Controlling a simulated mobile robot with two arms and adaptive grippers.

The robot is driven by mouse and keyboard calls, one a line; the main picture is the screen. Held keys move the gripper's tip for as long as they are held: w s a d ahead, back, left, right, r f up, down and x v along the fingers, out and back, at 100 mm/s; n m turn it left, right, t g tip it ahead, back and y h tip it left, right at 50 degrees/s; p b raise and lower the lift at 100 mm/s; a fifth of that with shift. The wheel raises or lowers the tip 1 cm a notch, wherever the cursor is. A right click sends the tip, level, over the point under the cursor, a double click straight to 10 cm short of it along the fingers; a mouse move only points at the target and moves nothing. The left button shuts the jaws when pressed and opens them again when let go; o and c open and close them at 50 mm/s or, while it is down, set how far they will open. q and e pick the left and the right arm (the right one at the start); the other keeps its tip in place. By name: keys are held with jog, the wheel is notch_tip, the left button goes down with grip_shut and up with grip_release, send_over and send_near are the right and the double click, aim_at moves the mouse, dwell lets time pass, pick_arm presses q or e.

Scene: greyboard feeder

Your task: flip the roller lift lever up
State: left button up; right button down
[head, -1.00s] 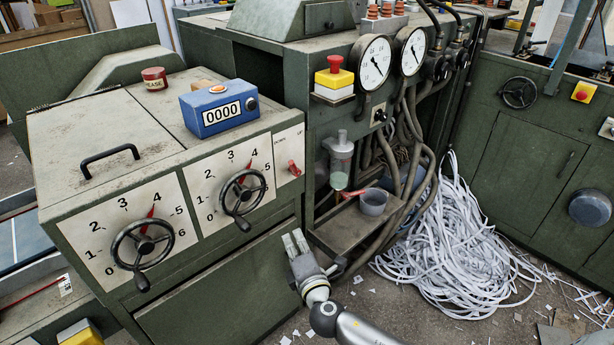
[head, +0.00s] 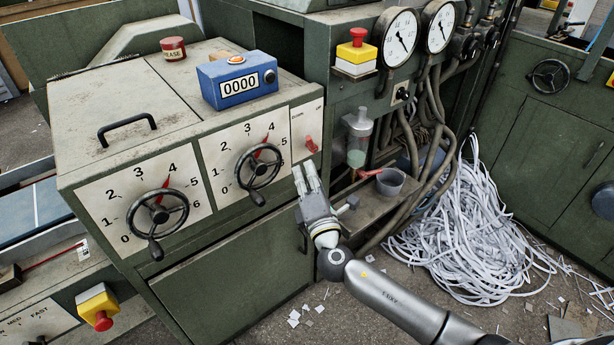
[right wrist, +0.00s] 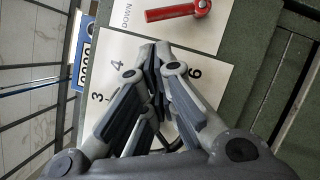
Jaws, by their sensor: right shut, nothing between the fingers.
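The roller lift lever (head: 311,146) is a small red lever on a pale plate at the right end of the cabinet's sloped front. The lever also shows at the top of the right wrist view (right wrist: 178,12), beside the word DOWN. My right gripper (head: 306,170) is shut and empty, fingertips pointing up just below the lever and apart from it. In the right wrist view its closed fingers (right wrist: 163,52) lie in front of the dial plate, short of the lever. My left gripper is not in view.
Two black handwheels (head: 259,166) with red pointers stand out on the numbered dial plates to the left. A blue counter (head: 237,82) sits on top of the cabinet. A tray with a grey cup (head: 391,181) is to the right. Paper strips (head: 465,240) cover the floor.

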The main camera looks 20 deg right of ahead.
aim_at(309, 142)
jog(key=w, duration=0.4)
jog(key=w+r, duration=0.1)
jog(key=w, duration=0.1)
jog(key=shift+w+d, duration=0.1)
jog(key=shift+r, duration=0.15)
jog(key=shift+d+r+m+p, duration=0.1)
jog(key=shift+r+m+p, duration=0.05)
jog(key=shift+m+p, duration=0.25)
